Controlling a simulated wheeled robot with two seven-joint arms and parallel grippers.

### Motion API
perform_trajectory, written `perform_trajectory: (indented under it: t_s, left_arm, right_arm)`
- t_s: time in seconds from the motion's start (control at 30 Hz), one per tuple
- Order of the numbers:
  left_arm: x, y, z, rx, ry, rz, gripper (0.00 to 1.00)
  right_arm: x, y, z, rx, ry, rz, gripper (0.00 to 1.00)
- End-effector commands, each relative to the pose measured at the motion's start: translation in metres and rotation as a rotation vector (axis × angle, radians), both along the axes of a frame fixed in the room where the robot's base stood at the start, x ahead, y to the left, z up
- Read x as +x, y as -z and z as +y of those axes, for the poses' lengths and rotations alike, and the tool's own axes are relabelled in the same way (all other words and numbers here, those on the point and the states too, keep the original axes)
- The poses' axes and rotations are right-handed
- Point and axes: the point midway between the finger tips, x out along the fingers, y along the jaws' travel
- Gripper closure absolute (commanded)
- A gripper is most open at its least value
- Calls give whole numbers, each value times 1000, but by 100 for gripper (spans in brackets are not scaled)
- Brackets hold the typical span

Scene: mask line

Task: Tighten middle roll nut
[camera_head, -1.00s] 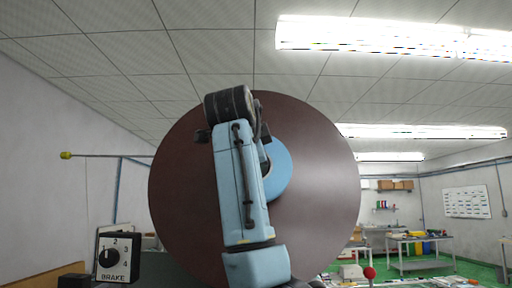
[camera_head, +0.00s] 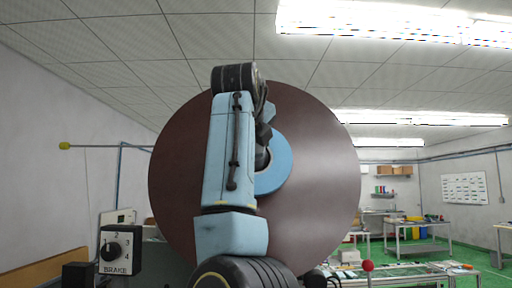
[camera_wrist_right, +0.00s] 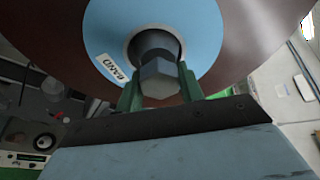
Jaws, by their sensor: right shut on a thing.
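A large dark brown roll (camera_head: 320,200) with a blue core (camera_head: 281,165) faces me in the head view. My right arm stands in front of it and hides part of the core. In the right wrist view the blue core (camera_wrist_right: 205,35) has a label. A grey hex nut (camera_wrist_right: 159,78) sits at its centre on a dark collar. The green fingers of my right gripper (camera_wrist_right: 160,85) are on both sides of the nut and shut on it. In the head view the fingers and nut are hidden behind my arm. My left gripper is not in view.
A brake dial box (camera_head: 120,250) with numbers stands at the lower left. A thin bar with a yellow end (camera_head: 64,145) reaches out above it. A red ball knob (camera_head: 368,266) is at the lower right. Work tables (camera_head: 415,246) stand far back on the right.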

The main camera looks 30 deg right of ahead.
Motion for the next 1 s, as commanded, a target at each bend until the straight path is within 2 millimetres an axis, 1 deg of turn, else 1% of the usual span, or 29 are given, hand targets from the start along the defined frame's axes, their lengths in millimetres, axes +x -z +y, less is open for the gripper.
perform_trajectory:
  t_s: [0.6,0.8,1.0]
  left_arm:
    - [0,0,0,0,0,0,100]
    - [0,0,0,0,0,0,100]
    - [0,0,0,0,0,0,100]
  right_arm:
    - [1,4,2,487,136,-284,85]
    - [1,4,2,619,174,-365,85]
    - [2,5,2,714,202,-421,85]
